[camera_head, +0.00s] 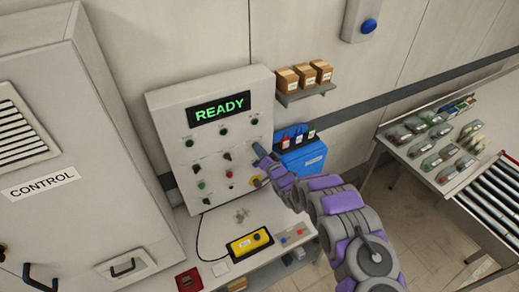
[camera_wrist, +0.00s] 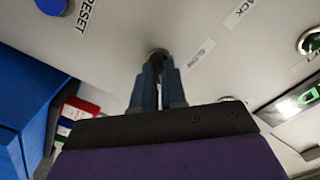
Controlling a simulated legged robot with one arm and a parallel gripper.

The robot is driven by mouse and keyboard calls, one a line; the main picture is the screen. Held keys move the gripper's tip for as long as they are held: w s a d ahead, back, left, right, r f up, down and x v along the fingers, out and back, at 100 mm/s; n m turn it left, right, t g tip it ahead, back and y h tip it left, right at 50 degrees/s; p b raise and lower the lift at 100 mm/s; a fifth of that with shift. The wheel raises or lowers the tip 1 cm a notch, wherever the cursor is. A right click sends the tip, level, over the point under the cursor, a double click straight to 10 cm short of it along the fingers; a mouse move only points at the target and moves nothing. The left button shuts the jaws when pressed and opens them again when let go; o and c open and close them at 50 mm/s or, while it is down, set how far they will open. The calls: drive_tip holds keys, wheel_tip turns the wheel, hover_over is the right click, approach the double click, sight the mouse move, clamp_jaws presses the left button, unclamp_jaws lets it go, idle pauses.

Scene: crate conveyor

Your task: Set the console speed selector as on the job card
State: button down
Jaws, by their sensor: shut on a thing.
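The console (camera_head: 165,120) is a light grey panel with a lit green READY display (camera_head: 220,108) and several knobs, buttons and lamps. My gripper (camera_head: 259,151) reaches the right side of the panel. In the wrist view my gripper (camera_wrist: 155,75) is shut on a small dark knob (camera_wrist: 157,52) with a round base on the panel face. The fingers hide most of the knob, so its pointer position cannot be told. The small label (camera_wrist: 198,53) beside it is too blurred to read. I cannot tell any job card's text.
A RESET label (camera_wrist: 85,17) and blue button (camera_wrist: 52,5) lie to the knob's left. A blue bin (camera_head: 305,158) stands right of the console, below a shelf (camera_head: 305,92) with small boxes. A yellow pendant (camera_head: 250,243) lies on the bench. A grey CONTROL cabinet (camera_head: 90,215) stands at left.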

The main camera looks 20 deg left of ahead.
drive_tip(key=shift+d+f, duration=0.1)
drive_tip(key=shift+f, duration=0.05)
drive_tip(key=c, duration=1.2)
unclamp_jaws()
drive_tip(key=shift+w, duration=0.1)
drive_tip(key=b+v, duration=0.1)
drive_tip(key=v, duration=1.6)
drive_tip(key=shift+s, duration=0.25)
